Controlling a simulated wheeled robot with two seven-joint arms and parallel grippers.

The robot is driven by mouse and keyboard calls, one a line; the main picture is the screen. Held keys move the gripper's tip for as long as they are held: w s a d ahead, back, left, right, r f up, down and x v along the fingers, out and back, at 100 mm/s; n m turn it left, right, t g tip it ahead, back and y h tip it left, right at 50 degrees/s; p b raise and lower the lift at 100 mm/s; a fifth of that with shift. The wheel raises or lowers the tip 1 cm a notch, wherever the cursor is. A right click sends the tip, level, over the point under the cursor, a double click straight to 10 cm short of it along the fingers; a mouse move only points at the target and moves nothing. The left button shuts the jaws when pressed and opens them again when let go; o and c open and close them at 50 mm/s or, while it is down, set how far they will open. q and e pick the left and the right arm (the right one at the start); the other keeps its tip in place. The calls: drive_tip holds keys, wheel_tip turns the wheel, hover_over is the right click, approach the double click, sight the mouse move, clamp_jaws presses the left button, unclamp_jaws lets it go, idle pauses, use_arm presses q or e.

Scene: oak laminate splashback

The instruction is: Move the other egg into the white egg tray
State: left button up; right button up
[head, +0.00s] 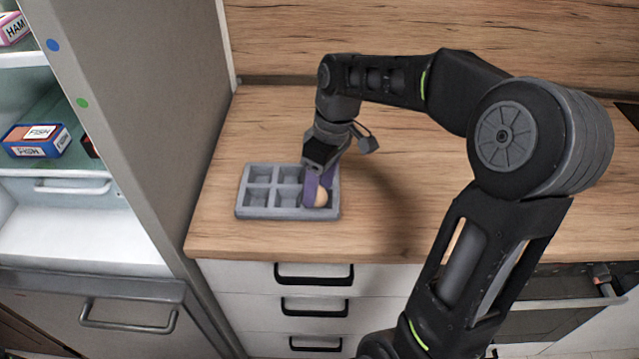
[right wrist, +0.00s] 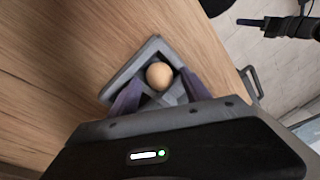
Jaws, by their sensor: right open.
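The egg tray (head: 287,213) sits near the front left of the wooden counter; it looks grey-white and has several square compartments. A light brown egg (head: 321,197) is in its front right compartment; it also shows in the right wrist view (right wrist: 159,75). My right gripper (head: 319,191) reaches down over that compartment, its purple fingers on either side of the egg. In the right wrist view the fingers (right wrist: 158,95) are apart, with the egg just beyond and between the tips. The other compartments that show look empty.
An open fridge (head: 75,200) stands at the left, with a fish box (head: 36,139) and a ham box (head: 12,29) on its shelves. Drawers with black handles (head: 314,274) are below the counter. The counter (head: 420,220) right of the tray is clear.

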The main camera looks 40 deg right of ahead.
drive_tip(key=shift+r, duration=0.1)
drive_tip(key=shift+r, duration=0.2)
wheel_tip(320, 180, up, 12)
drive_tip(key=d+p, duration=0.2)
drive_tip(key=p, duration=0.1)
drive_tip(key=shift+s+f, duration=0.2)
idle(0.7)
